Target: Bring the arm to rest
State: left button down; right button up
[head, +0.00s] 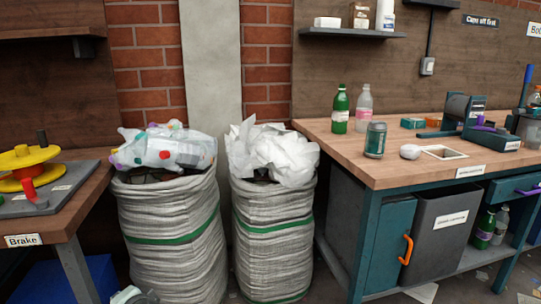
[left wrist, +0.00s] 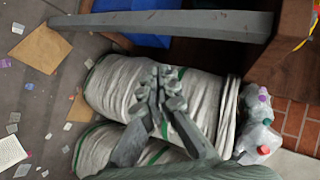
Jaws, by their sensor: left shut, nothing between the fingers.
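My left gripper (left wrist: 160,88) shows in the left wrist view, with its fingers together and nothing between them. It hangs in front of two grey woven sacks with green bands, touching nothing that I can make out. In the head view the left sack (head: 170,225) is topped with clear plastic waste (head: 165,150). The right sack (head: 272,235) is topped with crumpled white sheeting (head: 270,150). A grey and pale part at the bottom edge of the head view may be my left arm. My right gripper is in neither view.
A workbench (head: 450,170) on the right bears a green bottle (head: 340,110), a clear bottle (head: 364,110) and a can (head: 375,140). A table (head: 85,195) labelled Brake on the left bears a yellow reel (head: 25,160). Paper scraps and a cardboard piece (left wrist: 40,48) litter the floor.

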pick_arm(q)
jog(key=s+d+f+n+g+h, duration=0.2)
jog(key=s+d+f+h, duration=0.2)
jog(key=s+f, duration=0.5)
jog(key=s+d+f+n+g+h, duration=0.2)
jog(key=s+f, duration=0.8)
jog(key=s, duration=0.5)
jog(key=shift+s+d+g+h+p, duration=0.3)
jog(key=shift+s+d+h+p, duration=0.1)
jog(key=shift+d+h, duration=0.55)
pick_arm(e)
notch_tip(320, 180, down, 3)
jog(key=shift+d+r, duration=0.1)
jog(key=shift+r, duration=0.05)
